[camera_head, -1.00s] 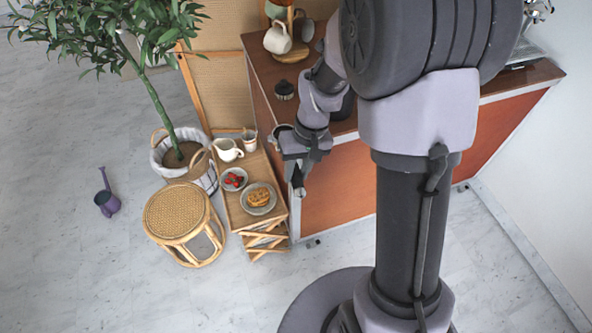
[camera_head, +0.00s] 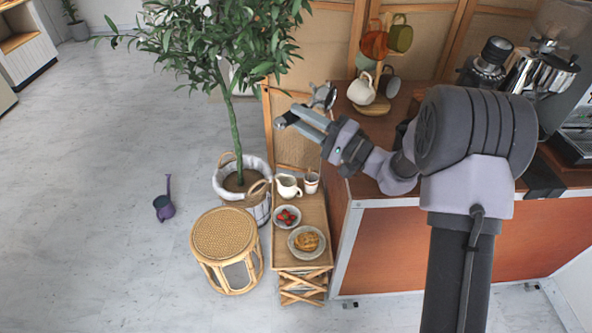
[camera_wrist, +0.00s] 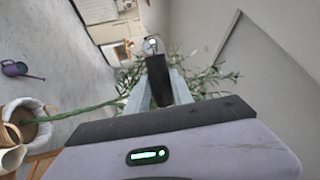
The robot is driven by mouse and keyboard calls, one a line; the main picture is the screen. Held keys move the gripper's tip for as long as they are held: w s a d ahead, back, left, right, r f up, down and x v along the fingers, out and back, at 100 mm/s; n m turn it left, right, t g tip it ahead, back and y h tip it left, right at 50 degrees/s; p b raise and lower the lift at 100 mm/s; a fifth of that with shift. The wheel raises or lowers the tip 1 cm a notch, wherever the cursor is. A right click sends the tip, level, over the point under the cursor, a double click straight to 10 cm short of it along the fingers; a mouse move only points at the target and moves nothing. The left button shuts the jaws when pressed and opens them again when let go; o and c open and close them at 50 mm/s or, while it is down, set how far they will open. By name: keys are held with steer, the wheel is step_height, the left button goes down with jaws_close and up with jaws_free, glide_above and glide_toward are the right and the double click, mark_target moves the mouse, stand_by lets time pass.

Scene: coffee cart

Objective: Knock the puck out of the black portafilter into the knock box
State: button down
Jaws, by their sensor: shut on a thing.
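My gripper (camera_head: 292,117) is raised off the left end of the counter, pointing left towards the plant. It is shut on the black portafilter (camera_wrist: 160,85). In the wrist view the black handle sits between the fingers, and a small round metal part (camera_wrist: 152,45) shows beyond it. In the head view the portafilter is small and dark at the fingertips, so its tilt is hard to read. I cannot see whether the puck is in it. I cannot pick out the knock box; my arm covers part of the counter's left end.
The plant (camera_head: 232,60) stands close to my gripper. A mug tree (camera_head: 382,70) with several mugs is on the counter. A wooden trolley (camera_head: 312,225) holds a pitcher, a cup and plates. A stool (camera_head: 225,250) stands to its left. The grinder (camera_head: 487,62) is at the back right.

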steer(key=w+d+r+m+t+h+b, duration=0.1)
steer(key=w+d+r+m+t+h, duration=0.15)
steer(key=d+t+h, duration=0.35)
steer(key=w+d+r+m+t+h, duration=0.25)
steer(key=d+m+t+h, duration=0.2)
steer(key=d, duration=0.35)
steer(key=w+d+r+m+t+h+b, duration=0.1)
steer(key=w+d+r+m+t+h, duration=0.2)
steer(key=d+t, duration=0.35)
step_height(320, 180, down, 10)
steer(key=s+g+h+b, duration=0.1)
steer(key=s+h+b, duration=0.1)
steer(key=b, duration=0.4)
steer(key=shift+y, duration=0.25)
steer(key=r+p, duration=0.1)
steer(key=r, duration=0.1)
steer(key=r+p, duration=0.2)
steer(key=r, duration=0.1)
steer(key=shift+w+d+r, duration=0.25)
steer(key=shift+r, duration=0.05)
step_height(320, 180, down, 6)
steer(key=b, duration=0.3)
step_height(320, 180, up, 6)
steer(key=p, duration=0.3)
steer(key=shift+r, duration=0.15)
